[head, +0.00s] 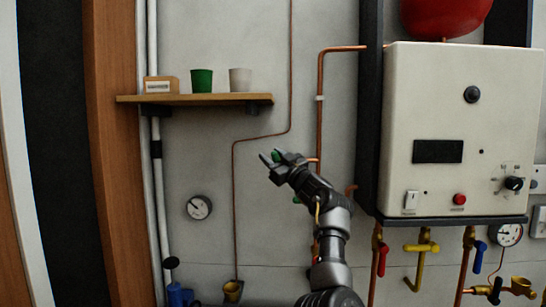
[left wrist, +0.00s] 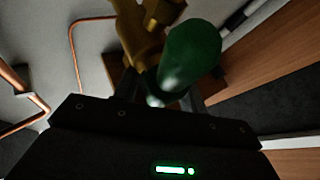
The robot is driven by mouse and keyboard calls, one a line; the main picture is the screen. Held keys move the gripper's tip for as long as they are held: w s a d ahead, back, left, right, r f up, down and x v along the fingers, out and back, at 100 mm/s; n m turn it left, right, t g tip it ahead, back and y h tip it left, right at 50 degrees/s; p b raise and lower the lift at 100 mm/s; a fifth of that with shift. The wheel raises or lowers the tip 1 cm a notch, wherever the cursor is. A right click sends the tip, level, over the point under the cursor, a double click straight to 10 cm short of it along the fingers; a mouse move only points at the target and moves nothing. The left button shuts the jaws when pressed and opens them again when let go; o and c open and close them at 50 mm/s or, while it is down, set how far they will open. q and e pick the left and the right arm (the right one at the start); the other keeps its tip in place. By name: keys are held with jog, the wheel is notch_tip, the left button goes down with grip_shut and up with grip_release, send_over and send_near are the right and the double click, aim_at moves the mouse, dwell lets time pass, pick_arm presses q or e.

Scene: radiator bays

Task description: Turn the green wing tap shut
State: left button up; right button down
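The green wing tap (head: 277,155) is mostly hidden by my left gripper (head: 271,160) in the head view. In the left wrist view its green wing (left wrist: 192,55) is large and close, beside a brass valve body (left wrist: 140,32). My left gripper (left wrist: 160,93) has its fingers apart, one on each side of the wing's near end. I cannot tell whether either finger touches it. My right gripper is in neither view.
A white boiler (head: 455,120) is at right, with a red lever (head: 382,260), a yellow tap (head: 421,248) and a blue lever (head: 480,247) below. A shelf (head: 195,99) holds a green cup (head: 201,81). A gauge (head: 199,207) and copper pipes (head: 320,110) are near my arm.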

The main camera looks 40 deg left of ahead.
pick_arm(q)
grip_shut()
jog(key=shift+n, duration=0.4)
jog(key=shift+s+a+f+n+g+h+p, duration=0.25)
jog(key=shift+f+n+h+p, duration=0.6)
jog(key=shift+n+h, duration=0.75)
jog(key=shift+s+a+f+n+g+h+p, duration=0.15)
jog(key=shift+f+n+h+p, duration=0.3)
jog(key=shift+n+h+p, duration=1)
jog(key=shift+s+a+f+n+g+h+p, duration=0.25)
jog(key=shift+f+n+h+p, duration=0.45)
jog(key=shift+n+h, duration=1.1)
jog(key=shift+w+h, duration=0.15)
jog(key=shift+h, duration=0.1)
grip_release()
